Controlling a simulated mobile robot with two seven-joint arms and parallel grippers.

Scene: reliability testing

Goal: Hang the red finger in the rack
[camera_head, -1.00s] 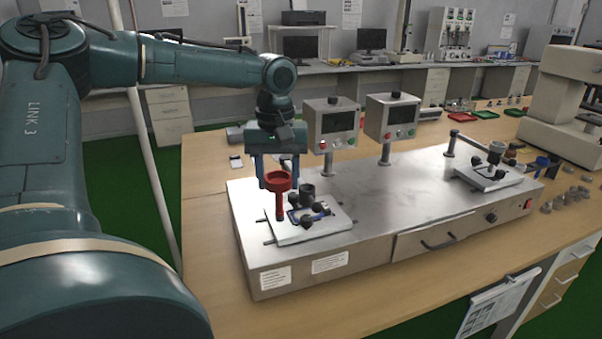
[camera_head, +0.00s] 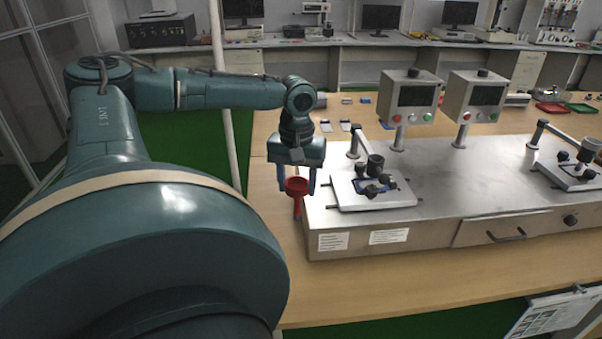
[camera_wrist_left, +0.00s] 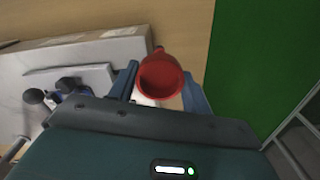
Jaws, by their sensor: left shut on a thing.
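The red finger (camera_head: 297,188) is a red cup-like ring on a thin red stem. It hangs upright between the fingers of my left gripper (camera_head: 297,184), which is shut on it. It is held just off the left end of the metal test bench. In the left wrist view the red finger (camera_wrist_left: 160,76) shows its round hollow end between the two blue-grey fingers of my left gripper (camera_wrist_left: 160,88). I cannot make out the rack in these frames. My right gripper is not in view.
The metal bench (camera_head: 450,190) carries a white plate fixture (camera_head: 345,200) with black knobs at its left end. Two control boxes (camera_head: 408,97) stand behind it. The wooden table (camera_head: 320,290) is clear in front. Green floor lies left of the table.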

